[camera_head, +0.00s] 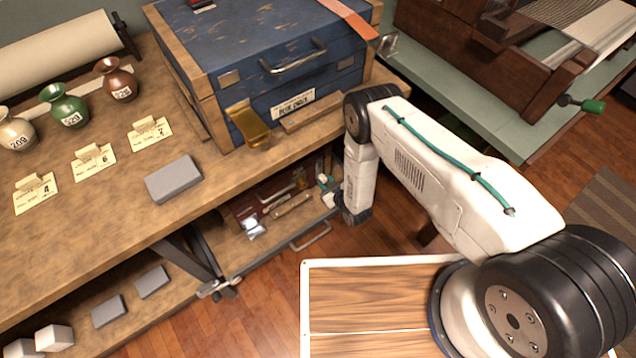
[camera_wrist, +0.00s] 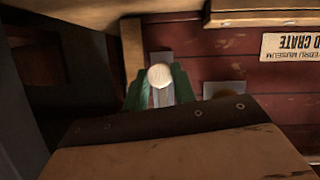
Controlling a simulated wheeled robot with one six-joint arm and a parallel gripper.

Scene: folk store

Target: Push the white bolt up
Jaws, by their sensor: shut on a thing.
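The white bolt (camera_wrist: 160,76) shows a pale round knob in the wrist view, in front of a red crate (camera_wrist: 230,65). The green fingers of my gripper (camera_wrist: 160,92) stand on either side of the bolt and are shut on it. A grey metal plate shows behind the knob. In the head view my gripper (camera_head: 326,187) reaches in below the workbench, at the right end of the red crate (camera_head: 245,213). The bolt cannot be made out clearly there.
The workbench (camera_head: 110,215) overhangs the crate and carries a blue chest (camera_head: 262,65), vases, tags and a grey block (camera_head: 173,179). In the wrist view a wooden board with a dark riveted band (camera_wrist: 150,127) fills the foreground. Open floor (camera_head: 265,300) lies in front.

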